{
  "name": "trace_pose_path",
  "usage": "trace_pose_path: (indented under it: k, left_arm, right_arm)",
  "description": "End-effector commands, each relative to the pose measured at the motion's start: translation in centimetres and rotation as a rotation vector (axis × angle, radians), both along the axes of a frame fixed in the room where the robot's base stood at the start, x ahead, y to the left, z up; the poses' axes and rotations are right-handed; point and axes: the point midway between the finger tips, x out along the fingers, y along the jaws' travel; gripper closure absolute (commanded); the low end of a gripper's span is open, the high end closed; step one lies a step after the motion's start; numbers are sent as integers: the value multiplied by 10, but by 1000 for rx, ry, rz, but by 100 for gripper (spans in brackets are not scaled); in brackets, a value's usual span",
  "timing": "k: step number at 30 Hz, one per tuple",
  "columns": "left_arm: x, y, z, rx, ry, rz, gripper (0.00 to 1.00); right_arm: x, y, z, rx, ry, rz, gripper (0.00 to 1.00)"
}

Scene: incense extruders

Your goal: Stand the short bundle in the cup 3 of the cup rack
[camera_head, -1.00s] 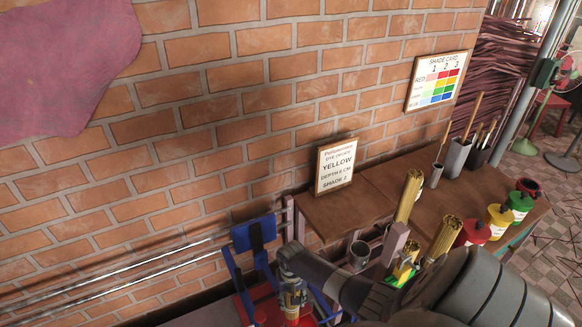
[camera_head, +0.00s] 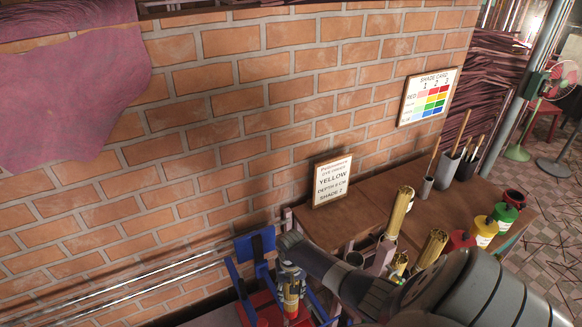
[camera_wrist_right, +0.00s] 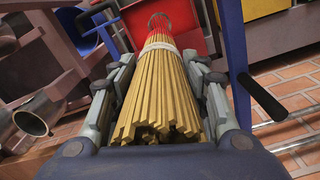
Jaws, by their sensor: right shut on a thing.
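My right gripper (camera_head: 290,285) is shut on a bundle of yellow sticks (camera_wrist_right: 160,95) with a white band. Its fingers (camera_wrist_right: 157,62) press the bundle from both sides in the right wrist view. The near stick ends are loose squares; the far end lies in front of a red surface. In the head view the bundle (camera_head: 291,304) hangs below the gripper, partly hidden. The cup rack is mostly hidden behind my right arm; a grey cup (camera_head: 354,258) shows left of a pinkish post (camera_head: 381,256). I cannot read cup numbers. My left gripper is not in view.
Taller yellow bundles (camera_head: 400,212) and (camera_head: 433,247) stand near the post. A blue and red frame (camera_head: 256,248) is beside my gripper. The wooden table (camera_head: 375,195) carries a YELLOW, shade 2 sign (camera_head: 332,181), brush pots (camera_head: 447,165), and red, yellow and green pots (camera_head: 484,232).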

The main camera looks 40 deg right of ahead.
Motion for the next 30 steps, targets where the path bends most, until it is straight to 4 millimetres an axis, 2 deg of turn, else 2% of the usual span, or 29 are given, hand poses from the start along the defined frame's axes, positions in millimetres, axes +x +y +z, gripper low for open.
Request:
trace_pose_path:
  k: [30]
  left_arm:
    - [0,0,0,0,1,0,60]
  right_arm:
    - [0,-1,82,-1,-2,1,89]
